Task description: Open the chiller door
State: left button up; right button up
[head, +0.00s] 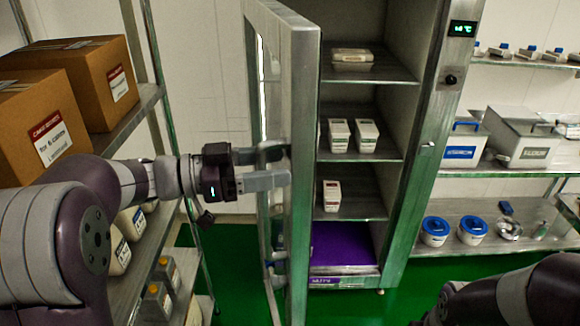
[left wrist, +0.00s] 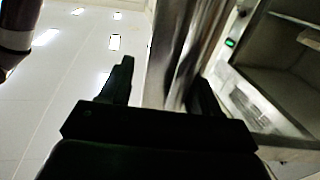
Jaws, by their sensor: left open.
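The chiller (head: 432,130) stands upright in the middle of the head view, with a lit green display on its frame. Its chiller door (head: 300,130) stands wide open, swung out to the left, and the shelves inside show. My left gripper (head: 275,165) is at the door, its fingers apart near the handle side. In the left wrist view the fingers (left wrist: 160,85) are dark and open, with the metal door edge (left wrist: 172,50) between or just beyond them. Whether they touch the door cannot be told. My right arm shows at the lower right; its gripper fingers cannot be seen.
White containers (head: 340,135) stand on the chiller shelves. A left rack holds cardboard boxes (head: 75,75) close to my left arm. A right rack (head: 500,215) holds metal bins and blue-lidded tubs (head: 472,230). Green floor (head: 425,290) is clear before the chiller.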

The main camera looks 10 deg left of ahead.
aim_at(291, 158)
pick_arm(q)
jog(key=o, duration=0.3)
jog(key=d, duration=0.1)
jog(key=d+r, duration=0.2)
jog(key=shift+s+d+r+b, duration=0.1)
jog(key=shift+s+r+b, duration=0.05)
jog(key=shift+s+b, duration=0.15)
jog(key=o, duration=0.3)
jog(key=shift+s+d+r, duration=0.2)
jog(key=shift+d+r, duration=0.05)
jog(key=shift+r, duration=0.1)
jog(key=shift+a, duration=0.85)
jog(key=shift+c, duration=0.7)
jog(key=v, duration=0.2)
jog(key=p+v, duration=0.1)
jog(key=v, duration=0.3)
jog(key=shift+w+a+f, duration=0.15)
jog(key=shift+w+a, duration=0.05)
jog(key=shift+a, duration=0.15)
jog(key=shift+c, duration=0.4)
jog(key=shift+o, duration=1.1)
jog(key=p+v, duration=0.1)
jog(key=v, duration=0.5)
jog(key=shift+w+a, duration=0.2)
jog(key=shift+d, duration=0.1)
